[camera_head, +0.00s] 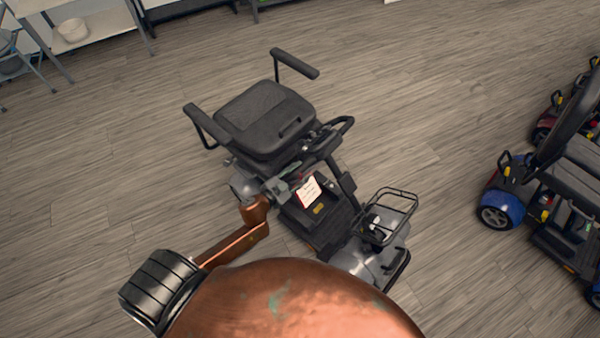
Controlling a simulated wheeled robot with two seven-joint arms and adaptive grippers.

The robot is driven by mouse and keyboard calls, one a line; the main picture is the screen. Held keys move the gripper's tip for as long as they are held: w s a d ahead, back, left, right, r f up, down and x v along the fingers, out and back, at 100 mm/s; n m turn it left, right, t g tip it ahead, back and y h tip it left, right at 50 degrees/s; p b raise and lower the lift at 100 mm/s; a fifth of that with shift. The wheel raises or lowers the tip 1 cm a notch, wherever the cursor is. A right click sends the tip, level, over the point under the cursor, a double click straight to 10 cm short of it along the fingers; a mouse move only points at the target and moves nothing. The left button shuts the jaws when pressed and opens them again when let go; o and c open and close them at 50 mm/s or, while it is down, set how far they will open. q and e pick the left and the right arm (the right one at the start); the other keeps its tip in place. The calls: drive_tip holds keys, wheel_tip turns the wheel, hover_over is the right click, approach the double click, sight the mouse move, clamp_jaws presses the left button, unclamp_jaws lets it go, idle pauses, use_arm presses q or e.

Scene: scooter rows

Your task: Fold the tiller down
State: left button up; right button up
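A grey and black mobility scooter stands in the middle, its black seat (265,118) toward the back and its front with a wire basket (386,217) toward me. The tiller (343,177) appears as a dark column rising from the front part, with black looped handlebars (338,130) close to the seat's right edge. My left gripper (285,187) is at the scooter's left side, left of the tiller and below the seat in the picture. Its fingers are small and blend with the scooter parts, so opening and contact are unclear. My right gripper is out of view.
A white and red card (308,192) shows over the scooter's footboard. More scooters, one with a blue wheel cover (503,207), stand at the right. A shelf (84,38) stands at the back left. Wooden floor is clear between them.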

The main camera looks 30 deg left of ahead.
use_arm(q)
drive_tip(key=shift+o, duration=0.2)
drive_tip(key=v, duration=1.2)
